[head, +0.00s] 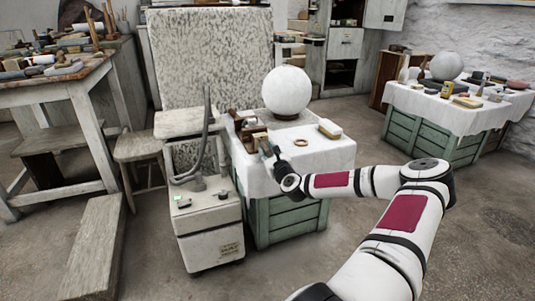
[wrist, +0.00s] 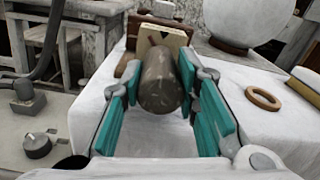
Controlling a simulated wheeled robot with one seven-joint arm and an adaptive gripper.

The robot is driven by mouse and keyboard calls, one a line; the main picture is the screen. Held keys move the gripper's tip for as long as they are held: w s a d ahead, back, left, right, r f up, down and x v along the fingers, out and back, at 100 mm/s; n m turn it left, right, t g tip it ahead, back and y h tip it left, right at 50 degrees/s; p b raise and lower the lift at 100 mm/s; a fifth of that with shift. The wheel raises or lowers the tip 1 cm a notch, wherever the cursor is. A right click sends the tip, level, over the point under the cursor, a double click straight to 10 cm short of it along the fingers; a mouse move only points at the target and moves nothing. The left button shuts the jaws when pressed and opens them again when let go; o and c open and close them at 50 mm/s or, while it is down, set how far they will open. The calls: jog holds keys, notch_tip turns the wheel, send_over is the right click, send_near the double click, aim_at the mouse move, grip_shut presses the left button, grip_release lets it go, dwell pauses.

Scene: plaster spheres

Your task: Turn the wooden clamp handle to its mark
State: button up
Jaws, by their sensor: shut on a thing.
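The wooden clamp handle (wrist: 160,82) is a grey-brown cylinder in the middle of the wrist view, its round end facing me. My gripper (wrist: 160,76) has teal finger pads on its left and right sides and is shut on it. Behind the handle stands a cream plate (wrist: 165,32) on the brown wooden clamp. A small reddish line shows on the plate at the handle's upper left; I cannot tell surely whether it is the mark. In the head view my gripper (head: 268,148) reaches the clamp (head: 246,124) at the table's left edge, and the handle is mostly hidden.
A white sphere (head: 287,91) stands behind on the cloth-covered table (head: 315,155). A wooden ring (wrist: 263,97) and a cream-topped block (head: 330,128) lie to the right. A grey machine cabinet (head: 210,230) with a hose stands close on the left.

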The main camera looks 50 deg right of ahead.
jog(key=m+b, duration=0.1)
jog(key=m, duration=0.2)
jog(key=shift+f+m, duration=0.15)
jog(key=shift+m, duration=0.15)
jog(key=shift+s+d+m+b, duration=0.1)
jog(key=shift+m+b, duration=0.35)
jog(key=shift+m, duration=1.35)
jog(key=o, duration=0.9)
jog(key=v, duration=1.2)
